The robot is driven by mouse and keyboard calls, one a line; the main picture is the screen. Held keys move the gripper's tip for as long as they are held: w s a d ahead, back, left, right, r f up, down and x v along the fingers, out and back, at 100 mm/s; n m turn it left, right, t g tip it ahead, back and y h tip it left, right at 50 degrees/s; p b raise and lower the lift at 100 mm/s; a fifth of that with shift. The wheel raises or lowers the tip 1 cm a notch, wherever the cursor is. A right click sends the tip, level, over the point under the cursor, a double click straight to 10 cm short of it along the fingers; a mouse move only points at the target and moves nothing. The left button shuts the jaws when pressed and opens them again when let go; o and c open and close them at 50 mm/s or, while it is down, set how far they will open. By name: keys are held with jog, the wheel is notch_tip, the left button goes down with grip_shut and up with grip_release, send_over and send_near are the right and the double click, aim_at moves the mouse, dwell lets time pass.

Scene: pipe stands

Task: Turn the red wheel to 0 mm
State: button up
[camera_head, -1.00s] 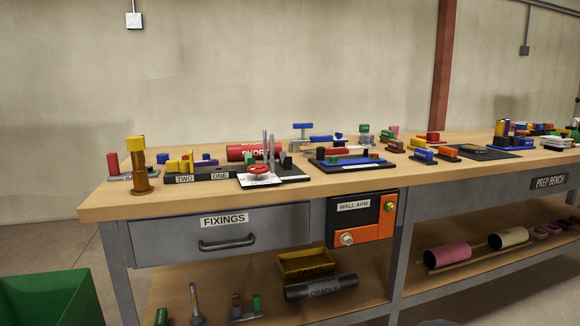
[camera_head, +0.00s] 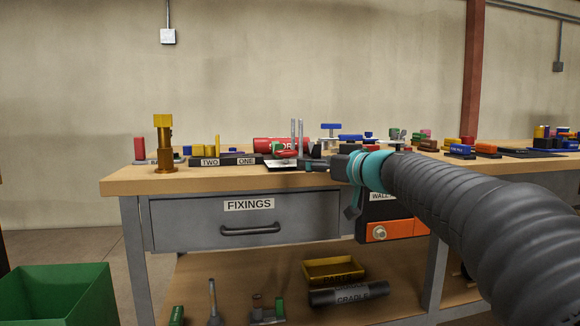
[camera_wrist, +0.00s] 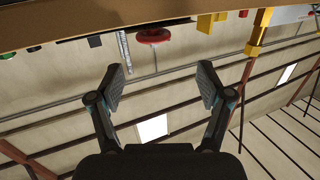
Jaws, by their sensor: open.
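The red wheel (camera_head: 284,154) sits near the bench's front edge, over a white plate (camera_head: 281,163) and in front of two upright grey rods (camera_head: 296,134). In the wrist view, which is turned upside down, the wheel (camera_wrist: 153,35) shows at the top, beyond the fingertips. My gripper (camera_wrist: 161,82) is open, its two fingers spread with nothing between them. In the head view my gripper (camera_head: 318,163) reaches in from the right, just right of the wheel, with no clear contact. The scale marks cannot be read.
A gold post (camera_head: 164,146) stands at the bench's left end. A red cylinder (camera_head: 268,144) lies behind the wheel. Blocks labelled TWO and ONE (camera_head: 228,160) are left of it. The FIXINGS drawer (camera_head: 245,218) is shut below. A green bin (camera_head: 58,296) stands at lower left.

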aim_at(286, 150)
jog(key=shift+t, duration=0.3)
jog(key=p+x, duration=0.1)
jog(key=x, duration=0.4)
jog(key=p+x, duration=0.2)
jog(key=x, duration=0.3)
jog(key=p+x, duration=0.1)
jog(key=x, duration=0.4)
jog(key=shift+w+d+r, duration=0.35)
jog(key=shift+d, duration=0.05)
jog(key=c, duration=0.9)
